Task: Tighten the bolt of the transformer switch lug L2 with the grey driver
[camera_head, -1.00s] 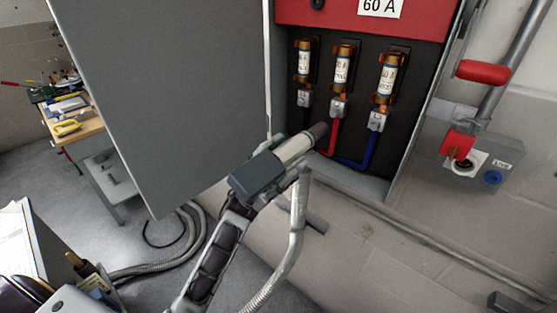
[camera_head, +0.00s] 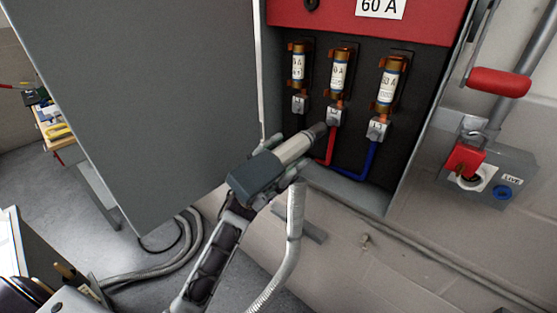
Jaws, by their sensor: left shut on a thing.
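The grey driver (camera_head: 258,174) has a dark grey body, a pale barrel and a dark tip. My left gripper (camera_head: 284,182) is shut on it from below. The driver points up and right into the open switch box. Its tip is just below and left of the middle lug (camera_head: 334,116), which has the red cable and appears to be L2. I cannot tell whether the tip touches anything; the bolt is too small to make out. The left lug (camera_head: 299,104) and right lug (camera_head: 377,130) sit on either side. My right gripper is not in view.
The grey box door (camera_head: 140,90) hangs open at the left, close to the driver. A conduit end (camera_head: 295,215) stands just below the gripper. The red handle (camera_head: 499,82) and a socket box marked LIVE (camera_head: 512,170) are at the right. A workbench (camera_head: 60,140) is far left.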

